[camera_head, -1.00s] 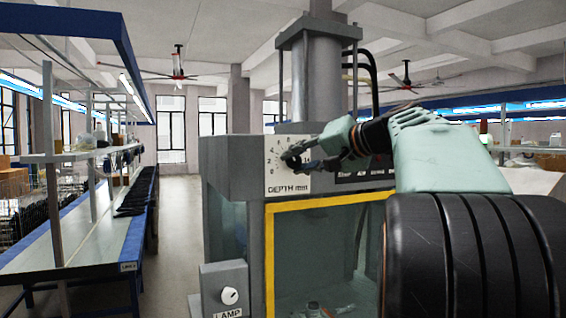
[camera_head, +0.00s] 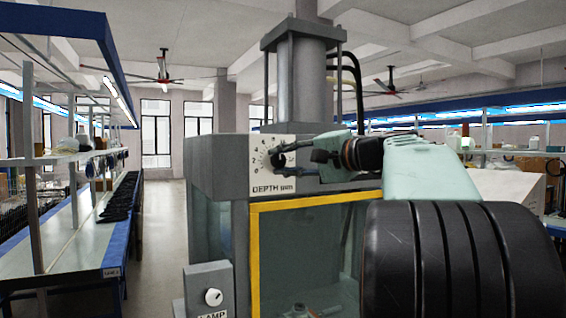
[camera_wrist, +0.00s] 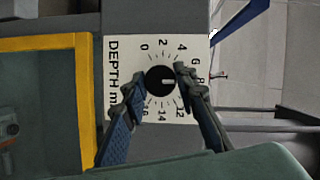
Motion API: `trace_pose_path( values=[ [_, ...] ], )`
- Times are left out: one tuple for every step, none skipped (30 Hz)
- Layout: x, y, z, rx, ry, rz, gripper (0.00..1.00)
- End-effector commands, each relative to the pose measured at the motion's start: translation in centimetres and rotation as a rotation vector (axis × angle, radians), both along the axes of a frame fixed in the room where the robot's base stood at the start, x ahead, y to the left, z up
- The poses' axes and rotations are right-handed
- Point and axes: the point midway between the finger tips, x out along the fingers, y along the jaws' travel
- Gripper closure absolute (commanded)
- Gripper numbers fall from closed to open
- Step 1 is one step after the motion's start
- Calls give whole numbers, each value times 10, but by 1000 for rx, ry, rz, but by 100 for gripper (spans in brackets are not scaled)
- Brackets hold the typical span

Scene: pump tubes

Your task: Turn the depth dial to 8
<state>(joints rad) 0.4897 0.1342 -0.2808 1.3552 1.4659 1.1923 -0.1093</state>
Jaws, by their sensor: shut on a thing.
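The black round depth dial (camera_wrist: 160,80) sits on a white plate marked DEPTH (camera_wrist: 116,48), with numbers around it. In the wrist view its white pointer mark points right, at about the 8. The dial (camera_head: 277,157) also shows in the head view on the grey machine's upper front, partly behind my fingers. My gripper (camera_wrist: 162,79) is shut on the dial, with one fingertip on each side of the knob. The right finger covers part of the numbers near 8 and 10. My gripper (camera_head: 287,161) reaches the plate from the right in the head view.
A lamp knob (camera_head: 213,297) is on a grey box at the machine's lower left. A yellow frame (camera_head: 254,265) borders the window below the dial. A long workbench (camera_head: 75,255) stands at left, with clear floor between it and the machine.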

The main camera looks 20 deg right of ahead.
Motion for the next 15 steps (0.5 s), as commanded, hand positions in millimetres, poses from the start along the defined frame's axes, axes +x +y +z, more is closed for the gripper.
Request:
trace_pose_path(
  values=[
    [0, 0, 1, 2, -2, -1, 98],
    [0, 0, 1, 2, -2, -1, 98],
    [0, 0, 1, 2, -2, -1, 98],
    [0, 0, 1, 2, -2, -1, 98],
    [0, 0, 1, 2, -2, -1, 98],
    [0, 0, 1, 2, -2, -1, 98],
    [0, 0, 1, 1, -2, 0, 98],
    [0, 0, 1, 1, -2, 0, 98],
    [0, 0, 1, 1, -2, 0, 98],
    [0, 0, 1, 1, -2, 0, 71],
    [0, 0, 1, 1, -2, 0, 68],
    [0, 0, 1, 1, -2, 0, 64],
    [0, 0, 1, 1, -2, 0, 60],
    [0, 0, 1, 1, -2, 0, 57],
    [0, 0, 1, 0, -1, -1, 56]
  ],
)
